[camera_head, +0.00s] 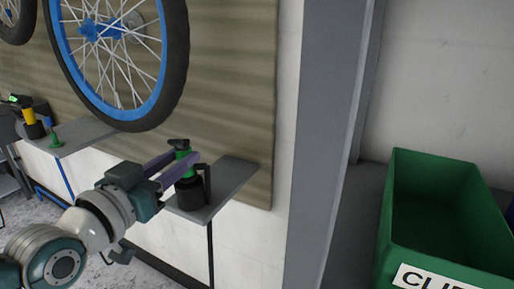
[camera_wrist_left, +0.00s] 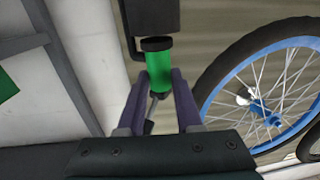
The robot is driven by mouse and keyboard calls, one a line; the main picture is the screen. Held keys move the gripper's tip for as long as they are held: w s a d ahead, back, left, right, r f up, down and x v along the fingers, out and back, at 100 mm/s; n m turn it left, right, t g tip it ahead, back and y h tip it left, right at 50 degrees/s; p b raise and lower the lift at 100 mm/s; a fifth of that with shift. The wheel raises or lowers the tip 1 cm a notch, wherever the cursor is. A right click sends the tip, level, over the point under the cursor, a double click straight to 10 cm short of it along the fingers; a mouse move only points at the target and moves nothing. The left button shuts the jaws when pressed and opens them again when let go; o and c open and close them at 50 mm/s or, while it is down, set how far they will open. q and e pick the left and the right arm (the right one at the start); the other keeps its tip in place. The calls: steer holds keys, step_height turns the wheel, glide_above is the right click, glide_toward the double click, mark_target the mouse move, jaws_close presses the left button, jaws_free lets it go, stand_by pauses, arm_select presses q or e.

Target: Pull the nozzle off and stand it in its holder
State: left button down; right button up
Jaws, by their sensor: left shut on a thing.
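The nozzle is green with a black top (camera_head: 182,148), and its green body shows in the left wrist view (camera_wrist_left: 157,72). My left gripper (camera_head: 184,163) has its purple fingers closed on the green body, one on each side. A black cup-like holder (camera_head: 190,195) stands on a small grey shelf directly below the green part. The nozzle looks upright at the holder's mouth; I cannot tell how far it sits inside. The fingers hide part of the nozzle. My right gripper is not in view.
A blue-rimmed bike wheel (camera_head: 172,88) is above left, in front of a wooden panel. The grey shelf (camera_head: 232,178) is narrow. A second shelf (camera_head: 85,135) at left carries small green and yellow-black items. A green crate (camera_head: 440,160) stands at right, beyond a grey post (camera_head: 330,120).

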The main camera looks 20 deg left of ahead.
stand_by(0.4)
arm_select(q)
steer(key=shift+f+b, duration=0.65)
steer(key=shift+f, duration=0.1)
steer(key=shift+c, duration=2)
jaws_free()
steer(key=s+p, duration=0.4)
steer(key=s, duration=0.6)
steer(key=shift+p, duration=0.35)
